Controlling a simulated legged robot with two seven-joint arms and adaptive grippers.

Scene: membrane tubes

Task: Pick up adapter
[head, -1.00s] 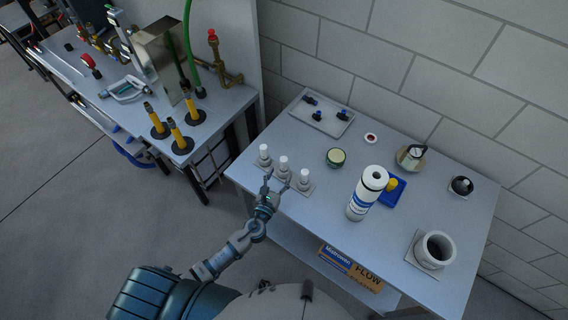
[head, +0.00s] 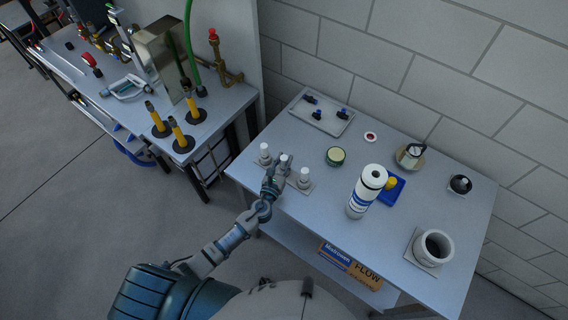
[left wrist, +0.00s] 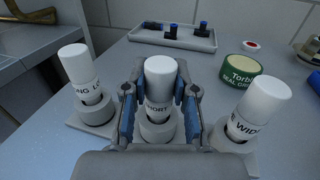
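Three white cylindrical adapters stand upright in grey holders at the table's left front edge. In the head view the left gripper (head: 279,168) covers most of that adapter. My right gripper is not in view.
A tray (head: 322,115) with several black-and-blue fittings lies behind. The neighbouring adapters are close beside my fingers.

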